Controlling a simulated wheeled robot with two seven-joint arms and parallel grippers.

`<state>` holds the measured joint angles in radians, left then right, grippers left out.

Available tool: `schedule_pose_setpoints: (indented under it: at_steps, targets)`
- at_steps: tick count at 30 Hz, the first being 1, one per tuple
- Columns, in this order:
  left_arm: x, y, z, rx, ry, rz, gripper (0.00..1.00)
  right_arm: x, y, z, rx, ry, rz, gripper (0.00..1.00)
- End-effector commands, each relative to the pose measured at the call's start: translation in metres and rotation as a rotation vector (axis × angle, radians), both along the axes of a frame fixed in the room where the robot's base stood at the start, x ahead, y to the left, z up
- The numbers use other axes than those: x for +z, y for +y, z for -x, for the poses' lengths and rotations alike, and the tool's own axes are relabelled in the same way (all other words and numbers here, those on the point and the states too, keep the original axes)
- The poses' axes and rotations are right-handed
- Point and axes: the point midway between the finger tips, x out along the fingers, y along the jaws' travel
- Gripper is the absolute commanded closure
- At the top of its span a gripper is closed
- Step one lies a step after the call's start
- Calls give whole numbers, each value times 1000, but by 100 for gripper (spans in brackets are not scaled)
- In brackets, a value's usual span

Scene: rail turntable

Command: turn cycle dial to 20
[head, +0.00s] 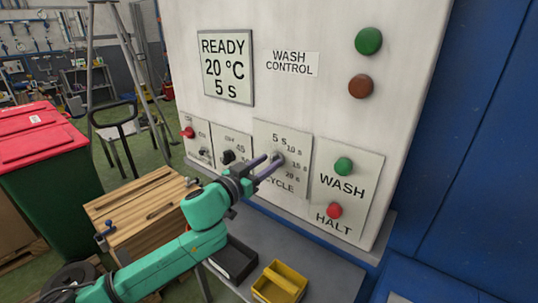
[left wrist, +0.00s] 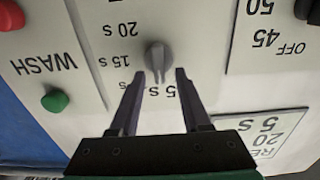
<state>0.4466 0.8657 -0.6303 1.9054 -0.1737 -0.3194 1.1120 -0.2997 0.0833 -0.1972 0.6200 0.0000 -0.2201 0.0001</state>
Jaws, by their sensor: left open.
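The cycle dial (head: 278,158) is a small grey knob on a white panel (head: 300,180) marked 5 s, 10 s, 15 s and 20 s. In the left wrist view the dial (left wrist: 158,57) shows close up, its raised ridge in line with the 5 s mark. My left gripper (head: 270,166) is open in front of the panel, its dark fingers pointing at the dial. In the left wrist view the gripper (left wrist: 160,76) has one finger on each side of the knob's line, with gaps visible; contact cannot be told. The display (head: 225,68) reads READY, 20 °C, 5 s. My right gripper is not in view.
A green WASH button (head: 344,166) and a red HALT button (head: 334,210) are right of the dial. A black knob (head: 228,157) is to its left. Below are a yellow bin (head: 279,284) and a black tray (head: 234,262) on a grey ledge.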

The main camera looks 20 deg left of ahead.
Motion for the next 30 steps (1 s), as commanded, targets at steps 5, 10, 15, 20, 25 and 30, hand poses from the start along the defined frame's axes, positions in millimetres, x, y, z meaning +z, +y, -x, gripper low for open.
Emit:
schedule_pose_setpoints:
  at_steps: [5,10,15,20,25,30]
  targets:
    - [0,-5,-9,-2,-2,-1,53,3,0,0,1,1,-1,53]
    - [-1,-5,-9,-2,-1,-2,53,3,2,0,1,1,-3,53]
    - [0,-4,-9,-2,-1,-2,100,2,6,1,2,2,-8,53]
    - [0,-4,-9,-1,-1,-3,100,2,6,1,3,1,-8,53]
    - [0,-4,-9,-1,-8,-21,100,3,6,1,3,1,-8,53]
    - [0,-5,-8,-1,-31,-78,100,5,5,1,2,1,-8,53]
